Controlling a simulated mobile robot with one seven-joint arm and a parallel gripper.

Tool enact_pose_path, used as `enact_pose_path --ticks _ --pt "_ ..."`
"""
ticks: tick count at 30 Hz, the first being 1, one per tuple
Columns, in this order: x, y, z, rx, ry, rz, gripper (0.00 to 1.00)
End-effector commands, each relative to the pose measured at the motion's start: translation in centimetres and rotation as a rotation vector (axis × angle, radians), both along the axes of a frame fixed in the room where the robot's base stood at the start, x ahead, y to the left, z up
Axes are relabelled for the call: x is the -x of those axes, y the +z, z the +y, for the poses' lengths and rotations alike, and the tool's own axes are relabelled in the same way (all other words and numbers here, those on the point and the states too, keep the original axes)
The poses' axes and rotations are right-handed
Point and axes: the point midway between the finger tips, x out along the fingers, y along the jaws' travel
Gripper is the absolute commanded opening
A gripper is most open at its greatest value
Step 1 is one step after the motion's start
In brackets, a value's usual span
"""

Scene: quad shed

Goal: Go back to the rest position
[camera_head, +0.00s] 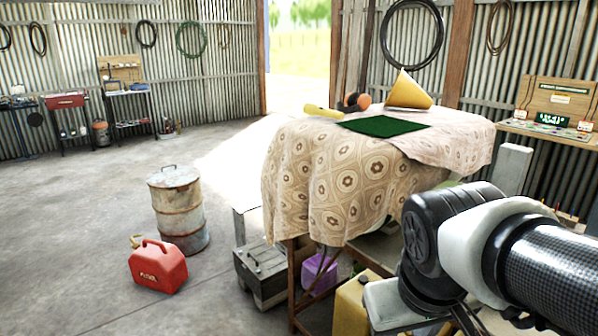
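My arm reaches in from the right edge, with a black carbon-patterned link, a pale joint and a black rounded joint beside the front right of the cloth-covered table. The arm bends down towards the bottom edge, and I cannot make out my gripper's fingers there. The table's patterned beige cloth (325,195) hangs over its sides. On top lie a dark green mat (384,126), a tilted yellow cone (408,91), a yellow cylindrical object (322,111) and a dark and orange object (357,101). The mat looks empty.
A rusty barrel (178,212) and a red fuel can (158,267) stand on the floor at left. A grey box (262,275), a purple container (319,273) and a yellow container (350,306) are by the table's legs. A bench (545,132) stands at right. The left floor is mostly clear.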

Motion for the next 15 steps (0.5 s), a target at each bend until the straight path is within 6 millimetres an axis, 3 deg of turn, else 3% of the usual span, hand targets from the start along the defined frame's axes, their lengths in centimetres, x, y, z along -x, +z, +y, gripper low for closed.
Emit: enact_pose_path --ticks 7,9,15 --pt "1.1 3.7 1.1 -0.140 -0.103 -0.197 0.36" --pt "0.9 6.2 1.1 -0.137 -0.098 -0.183 0.36" --pt "0.9 10.5 1.1 -0.136 -0.096 -0.181 0.36"
